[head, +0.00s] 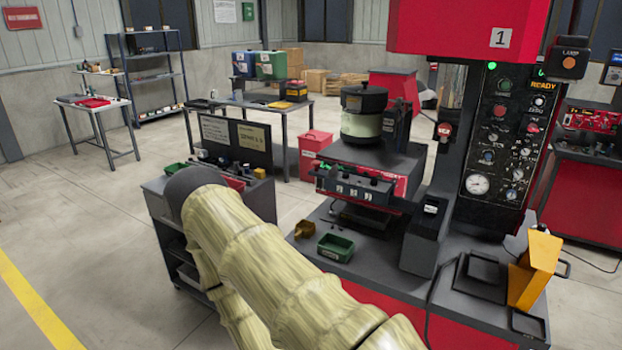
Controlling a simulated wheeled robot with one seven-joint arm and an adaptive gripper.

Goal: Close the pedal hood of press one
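Press one (480,27) stands at the right, with a red head bearing a "1" plate and a dark control panel (497,130) with a green lamp. A yellow-orange angled part (536,268), which looks like the pedal hood, stands tilted up at the right of the press's grey top. A dark flat piece (478,278) lies just left of it; I cannot tell whether this is the pedal. My arm, in a beige ribbed sleeve, crosses the lower middle with its dark bend at the left. My gripper is not in view, well apart from the hood as far as I see.
A bowl feeder (362,112) stands on a red-sided unit left of the press. A green bin (335,247) and small brass-coloured scoop (304,230) lie on the bench front. A dark cart (158,210) stands left of my arm. Open floor lies at the far left.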

